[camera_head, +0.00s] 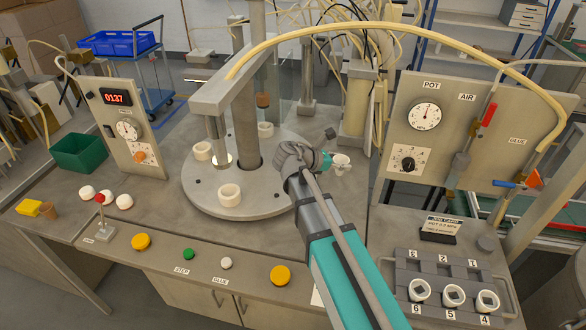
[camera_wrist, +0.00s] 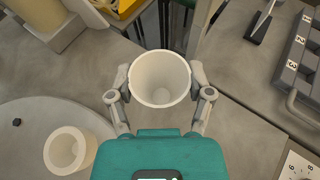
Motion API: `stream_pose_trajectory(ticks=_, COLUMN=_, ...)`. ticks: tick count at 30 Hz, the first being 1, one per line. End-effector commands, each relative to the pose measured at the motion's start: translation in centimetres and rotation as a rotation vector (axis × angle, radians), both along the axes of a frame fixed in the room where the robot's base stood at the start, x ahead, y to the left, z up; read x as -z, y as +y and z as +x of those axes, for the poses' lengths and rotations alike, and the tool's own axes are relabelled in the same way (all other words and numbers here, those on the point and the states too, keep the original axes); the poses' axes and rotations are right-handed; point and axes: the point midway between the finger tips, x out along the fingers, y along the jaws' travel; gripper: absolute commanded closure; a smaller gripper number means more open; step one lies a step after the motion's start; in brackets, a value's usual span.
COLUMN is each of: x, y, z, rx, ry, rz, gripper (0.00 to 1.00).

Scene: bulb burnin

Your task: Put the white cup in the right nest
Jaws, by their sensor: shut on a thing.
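My gripper (camera_wrist: 160,88) is shut on a white cup (camera_wrist: 160,72), with one finger on each side of it. In the wrist view the cup's open rim faces the camera and its inside looks empty. In the head view the cup (camera_head: 341,160) is at the end of my arm, just right of the round turntable (camera_head: 240,207), apart from it. One holder also shows in the wrist view (camera_wrist: 68,150). I cannot tell which is the right nest.
A grey numbered tray (camera_head: 440,268) at the lower right holds white cups with dark contents in its front slots. A column and press stand over the turntable. A gauge panel (camera_head: 430,135) and hoses are behind right.

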Motion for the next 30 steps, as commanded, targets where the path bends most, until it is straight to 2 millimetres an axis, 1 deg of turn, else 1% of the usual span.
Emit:
stream_pose_trajectory(ticks=14, x=0.0, y=0.4, z=-0.1, rx=-0.006, ry=0.000, rz=0.000, gripper=0.52)
stream_pose_trajectory(ticks=19, x=-0.6, y=1.2, z=-0.4, rx=-0.052, ry=0.002, rz=0.001, gripper=0.52)
stream_pose_trajectory(ticks=23, x=-1.6, y=3.0, z=-0.9, rx=-0.152, ry=0.005, rz=0.003, gripper=0.52)
stream_pose_trajectory(ticks=30, x=-3.9, y=7.7, z=-2.4, rx=-0.408, ry=0.007, rz=0.003, gripper=0.52)
